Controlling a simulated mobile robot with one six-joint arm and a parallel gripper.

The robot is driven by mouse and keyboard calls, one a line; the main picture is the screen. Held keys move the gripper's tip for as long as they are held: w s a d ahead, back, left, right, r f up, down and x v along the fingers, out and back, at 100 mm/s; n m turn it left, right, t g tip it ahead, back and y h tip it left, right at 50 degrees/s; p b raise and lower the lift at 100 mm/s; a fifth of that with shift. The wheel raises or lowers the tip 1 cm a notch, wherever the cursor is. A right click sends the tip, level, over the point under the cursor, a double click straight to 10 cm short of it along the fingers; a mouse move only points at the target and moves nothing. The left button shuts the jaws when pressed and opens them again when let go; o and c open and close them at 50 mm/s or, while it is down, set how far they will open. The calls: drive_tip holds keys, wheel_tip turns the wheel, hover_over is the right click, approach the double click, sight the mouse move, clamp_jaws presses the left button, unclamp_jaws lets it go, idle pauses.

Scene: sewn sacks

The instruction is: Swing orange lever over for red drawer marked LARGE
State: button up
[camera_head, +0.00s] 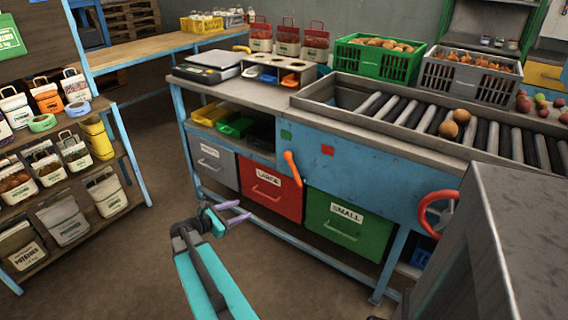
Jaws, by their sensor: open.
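The orange lever (292,168) is on the front of the blue sorting bench (370,172), tilted with its upper end to the left. A green square and a red square are on the panel above it. The red drawer marked LARGE (262,190) is shut, below and left of the lever. My gripper (238,212) is open and empty, in front of and below the red drawer in the picture, apart from the lever.
A grey drawer (212,163) and a green drawer marked SMALL (345,230) flank the red one. A red handwheel (437,210) is at right. Rollers (430,118) carry round produce. A shelf of bags (62,180) stands left. The floor between is clear.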

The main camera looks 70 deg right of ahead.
sight(285, 157)
drive_tip(key=s+d+r+n+g+h+b, duration=0.1)
drive_tip(key=s+d+r+n+g+h, duration=0.1)
drive_tip(key=d+r, duration=0.8)
drive_tip(key=s+r+h, duration=0.1)
drive_tip(key=s, duration=0.1)
drive_tip(key=shift+s+d+r+n, duration=0.2)
drive_tip(key=shift+s+r+n, duration=0.1)
drive_tip(key=shift+s+r, duration=0.05)
drive_tip(key=shift+d, duration=0.1)
drive_tip(key=x, duration=1.3)
drive_tip(key=shift+s+d+r, duration=0.1)
drive_tip(key=shift+s+d, duration=0.05)
drive_tip(key=shift+d, duration=0.1)
clamp_jaws()
